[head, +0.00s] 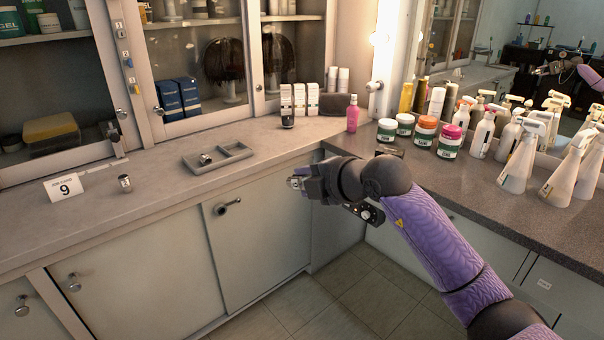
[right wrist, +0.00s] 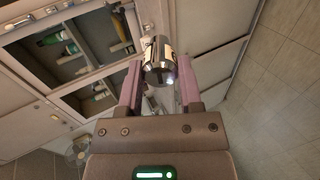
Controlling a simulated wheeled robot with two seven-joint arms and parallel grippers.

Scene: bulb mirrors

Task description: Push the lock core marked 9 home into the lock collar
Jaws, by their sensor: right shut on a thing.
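My right gripper (head: 298,182) is shut on a small shiny metal cylinder (right wrist: 160,62), held over the floor in front of the lower cabinets. The cylinder also shows at the fingertips in the head view (head: 295,182). It looks like a lock core; no number on it is readable. I cannot tell which fitting is the lock collar. My left gripper is not in view.
A dark fitting (head: 114,132) projects from the left cabinet frame. Knobs, including one (head: 228,205), stick out of the lower doors. Jars (head: 425,130) and spray bottles (head: 520,160) crowd the right counter. The left counter is mostly clear.

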